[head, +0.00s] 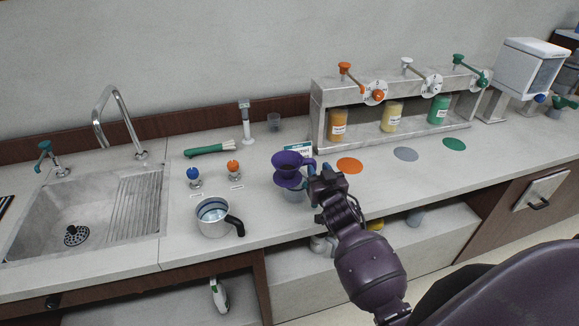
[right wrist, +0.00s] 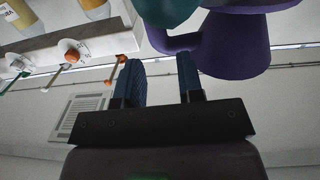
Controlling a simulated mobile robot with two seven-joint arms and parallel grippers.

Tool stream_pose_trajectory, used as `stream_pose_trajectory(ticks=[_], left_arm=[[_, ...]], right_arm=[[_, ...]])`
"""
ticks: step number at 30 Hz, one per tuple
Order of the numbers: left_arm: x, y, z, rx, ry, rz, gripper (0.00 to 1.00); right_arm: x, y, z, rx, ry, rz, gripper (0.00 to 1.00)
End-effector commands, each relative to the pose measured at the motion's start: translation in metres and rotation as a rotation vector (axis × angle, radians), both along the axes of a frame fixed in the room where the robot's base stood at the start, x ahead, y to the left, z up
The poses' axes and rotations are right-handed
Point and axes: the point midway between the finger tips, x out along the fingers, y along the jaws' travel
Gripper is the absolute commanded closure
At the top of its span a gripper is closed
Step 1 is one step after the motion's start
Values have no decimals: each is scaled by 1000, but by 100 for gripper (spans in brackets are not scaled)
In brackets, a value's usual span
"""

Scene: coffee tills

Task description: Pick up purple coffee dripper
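The purple coffee dripper (head: 288,168) stands upright on a pale, see-through vessel (head: 293,195) near the middle of the counter. Its handle is on the right side, facing my right gripper (head: 314,186). In the right wrist view the purple dripper (right wrist: 236,45) fills the upper right, with its handle just beyond the fingertips. The blue fingers of my right gripper (right wrist: 159,62) are apart, with an empty gap between them. Whether a finger touches the handle cannot be told. My left gripper is not in view.
A metal pot (head: 212,219) with a black handle stands left of the dripper. A dispenser rack (head: 322,112) with several bottles stands at the back right. The sink (head: 85,215) is at left.

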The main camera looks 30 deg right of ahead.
Motion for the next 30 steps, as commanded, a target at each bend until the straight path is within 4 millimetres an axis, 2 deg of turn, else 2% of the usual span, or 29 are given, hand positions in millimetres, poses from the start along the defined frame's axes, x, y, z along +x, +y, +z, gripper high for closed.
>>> stream_pose_trajectory(ticks=[3,7,16,23,30], left_arm=[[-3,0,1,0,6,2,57],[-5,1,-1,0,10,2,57],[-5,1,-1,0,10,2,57],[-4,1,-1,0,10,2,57],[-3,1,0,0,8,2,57]], right_arm=[[17,-4,3,-2,-2,0,65],[28,-8,2,-1,-1,0,65],[31,-9,1,-1,-1,0,65],[31,-9,1,-1,0,0,99],[31,-9,2,0,-1,0,100]])
